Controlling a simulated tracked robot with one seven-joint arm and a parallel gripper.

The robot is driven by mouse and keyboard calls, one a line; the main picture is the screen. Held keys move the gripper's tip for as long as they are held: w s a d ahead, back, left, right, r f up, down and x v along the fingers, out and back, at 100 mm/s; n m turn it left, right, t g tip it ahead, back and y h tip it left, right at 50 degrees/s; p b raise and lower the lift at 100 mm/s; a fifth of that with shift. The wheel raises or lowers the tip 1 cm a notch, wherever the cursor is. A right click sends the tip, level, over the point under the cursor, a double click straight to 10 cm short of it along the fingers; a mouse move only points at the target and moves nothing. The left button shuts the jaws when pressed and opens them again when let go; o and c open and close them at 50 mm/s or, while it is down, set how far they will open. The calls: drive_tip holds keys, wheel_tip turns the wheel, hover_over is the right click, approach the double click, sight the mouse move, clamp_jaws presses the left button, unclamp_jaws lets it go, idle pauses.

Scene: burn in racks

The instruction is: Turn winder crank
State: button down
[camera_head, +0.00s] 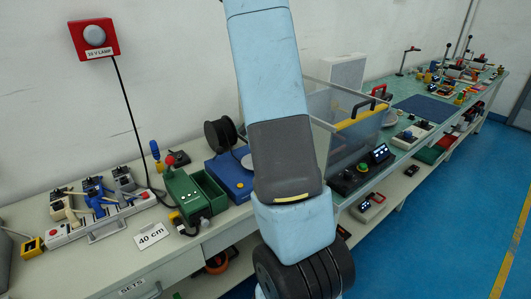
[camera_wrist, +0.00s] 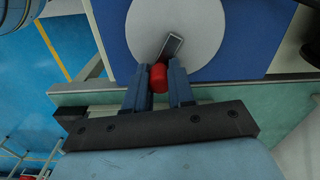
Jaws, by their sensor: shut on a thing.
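The winder is a blue box (camera_head: 226,175) on the bench, with a black spool (camera_head: 221,134) behind it; my arm hides part of it in the head view. In the wrist view its blue housing (camera_wrist: 245,40) carries a pale grey disc (camera_wrist: 200,22). A dark metal crank arm (camera_wrist: 172,46) on the disc ends in a red knob (camera_wrist: 158,77). My gripper (camera_wrist: 159,80) has its two fingers on either side of the red knob, shut on it. In the head view the fingers are hidden behind my arm.
A green box (camera_head: 190,194) stands left of the winder, and a "40 cm" card (camera_head: 151,236) lies nearby. A clear bin with a yellow bar (camera_head: 360,114) and a black control box (camera_head: 357,172) stand to the right. The blue floor (camera_head: 440,215) at right is clear.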

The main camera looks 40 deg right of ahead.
drive_tip(key=shift+w+a, duration=0.1)
drive_tip(key=c, duration=1)
unclamp_jaws()
drive_tip(key=shift+o, duration=0.2)
drive_tip(key=shift+r, duration=0.15)
wheel_tip(320, 180, up, 14)
drive_tip(key=shift+f, duration=0.25)
drive_tip(key=s+a+r+n+t, duration=0.2)
drive_tip(key=s+a+r+n, duration=0.25)
drive_tip(key=a, duration=0.25)
drive_tip(key=s+a+r+n+t, duration=0.1)
drive_tip(key=s+a+r+n, duration=0.3)
drive_tip(key=a+r, duration=0.25)
drive_tip(key=s+a+r+n+t, duration=0.2)
drive_tip(key=s+a+n, duration=0.5)
drive_tip(key=s+a, duration=0.3)
drive_tip(key=shift+s+a+n+t, duration=0.25)
drive_tip(key=shift+s+n+t, duration=0.1)
drive_tip(key=shift+s, duration=0.85)
